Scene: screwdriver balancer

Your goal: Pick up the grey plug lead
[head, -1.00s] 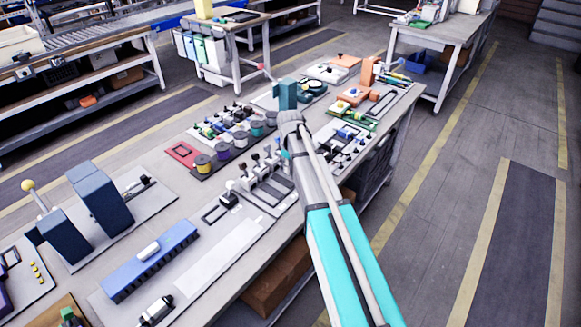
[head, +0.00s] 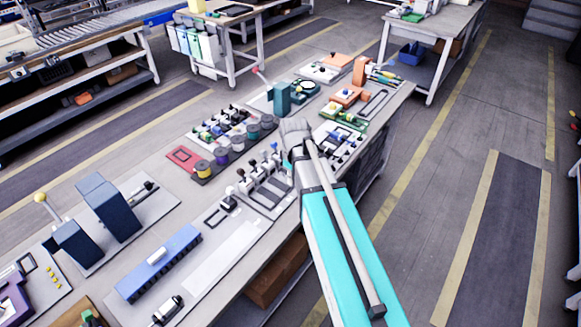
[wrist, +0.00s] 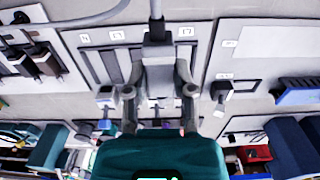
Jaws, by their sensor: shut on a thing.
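In the wrist view, my gripper (wrist: 158,65) is shut on a dark grey plug (wrist: 157,34), the head of the grey plug lead. The plug sits between the two fingertips, and its grey cable (wrist: 156,9) runs up out of the picture. Behind it lies a light grey board with dark slots (wrist: 98,66) and small white labels. I cannot tell whether the plug touches the board. In the head view, the slotted board (head: 268,203) lies left of my arm. My fingers and the held plug are hidden there behind my arm.
Other dark plugs (wrist: 45,62) stand at the left of the wrist view, and another plug (wrist: 222,92) stands at the right. In the head view, spools (head: 221,155) stand beyond the board, and a long blue block (head: 158,262) lies nearer. The aisle at right is clear.

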